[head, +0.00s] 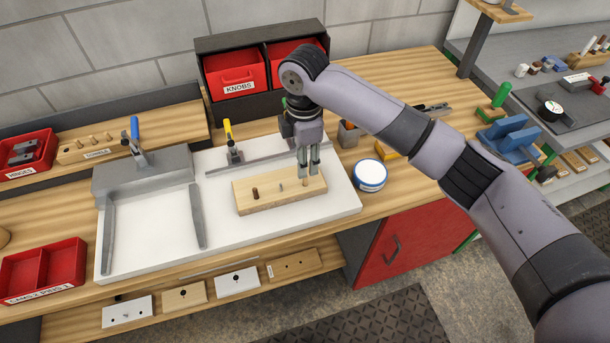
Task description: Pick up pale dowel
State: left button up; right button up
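A light wooden board (268,204) lies on the white work surface (325,207). A brown dowel (255,193) stands at its left part and a small grey pin (281,187) near its middle. A pale dowel (304,182) shows at its right part, directly below my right gripper (308,172). That gripper points down, its two fingers close together with a narrow gap at the tips. Whether they touch the dowel is too small to tell. Other pale dowels (93,140) sit in a wooden rack at the back left. My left gripper is not in view.
A yellow-handled clamp (229,132) stands behind the board; a blue-handled clamp (135,130) is farther left. A round white-and-blue tin (370,175) sits right of the board. Red bins (232,78) stand behind.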

aim_at(305, 181)
jog(key=shift+f+p, duration=0.3)
jog(key=shift+f, duration=0.65)
jog(key=shift+s+d+f+p, duration=0.1)
jog(key=shift+f+p, duration=0.25)
jog(key=shift+p, duration=0.05)
notch_tip(305, 181, down, 4)
jog(key=shift+r+p, duration=0.15)
jog(key=shift+p, duration=0.45)
jog(key=shift+f, duration=0.2)
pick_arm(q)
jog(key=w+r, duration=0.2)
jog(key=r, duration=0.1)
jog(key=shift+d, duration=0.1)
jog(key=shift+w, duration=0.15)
pick_arm(e)
jog(key=shift+c, duration=0.5)
jog(key=c, duration=0.4)
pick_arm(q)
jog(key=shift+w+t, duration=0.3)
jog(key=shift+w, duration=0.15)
pick_arm(e)
grip_shut()
